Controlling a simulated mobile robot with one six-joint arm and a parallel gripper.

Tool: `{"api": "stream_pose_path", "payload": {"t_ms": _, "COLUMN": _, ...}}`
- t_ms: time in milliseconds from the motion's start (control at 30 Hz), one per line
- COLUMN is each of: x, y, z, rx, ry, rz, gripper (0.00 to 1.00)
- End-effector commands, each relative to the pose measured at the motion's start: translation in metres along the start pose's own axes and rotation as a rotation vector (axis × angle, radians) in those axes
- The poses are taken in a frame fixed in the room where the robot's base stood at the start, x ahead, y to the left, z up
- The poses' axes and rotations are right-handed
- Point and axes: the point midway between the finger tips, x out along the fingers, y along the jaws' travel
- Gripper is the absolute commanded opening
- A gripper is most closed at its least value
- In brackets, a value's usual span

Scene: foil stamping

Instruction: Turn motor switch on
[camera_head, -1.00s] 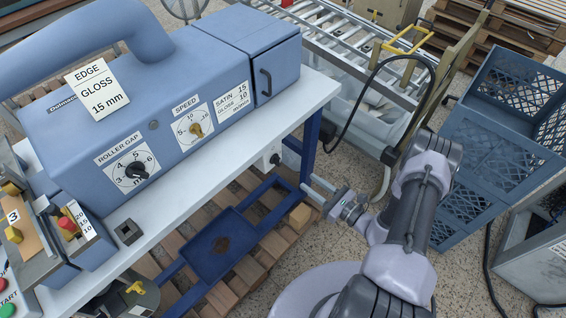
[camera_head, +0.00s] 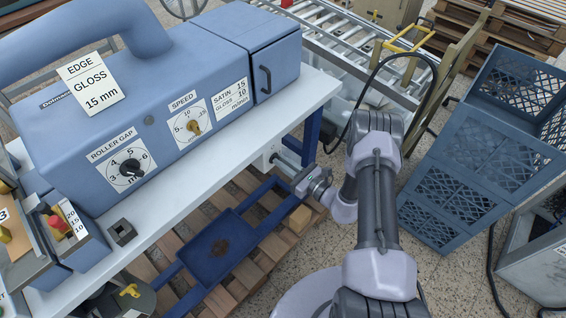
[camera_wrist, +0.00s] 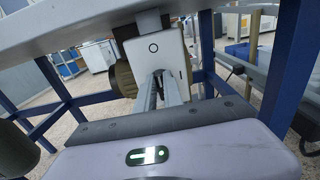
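The motor switch appears to be the white box (camera_wrist: 170,45) under the table edge; its face bears a circle mark in the wrist view. In the head view the white box (camera_head: 266,157) sits below the table's front edge, partly hidden by my fingers. My gripper (camera_wrist: 160,76) points at its lower face, with the fingertips at or very close to it. A gap shows between the two fingers, so they look open. Any knob between the fingertips is too small or hidden to make out, and I cannot tell whether they touch it.
Blue table legs (camera_head: 311,138) stand close beside my gripper. A blue machine (camera_head: 130,110) with dials is on the white tabletop (camera_head: 190,178). A pallet (camera_head: 243,270) and a blue tray frame (camera_head: 208,250) lie below. Blue crates (camera_head: 450,190) stand to the right.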

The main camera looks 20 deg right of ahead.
Motion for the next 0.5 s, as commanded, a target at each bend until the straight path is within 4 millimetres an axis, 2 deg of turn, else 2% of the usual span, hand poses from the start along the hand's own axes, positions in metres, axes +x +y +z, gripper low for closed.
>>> {"api": "stream_pose_path", "payload": {"t_ms": 500, "x": -0.0002, "y": -0.0005, "z": -0.0006, "rx": 0.059, "ry": 0.000, "rz": 0.001, "gripper": 0.00}}
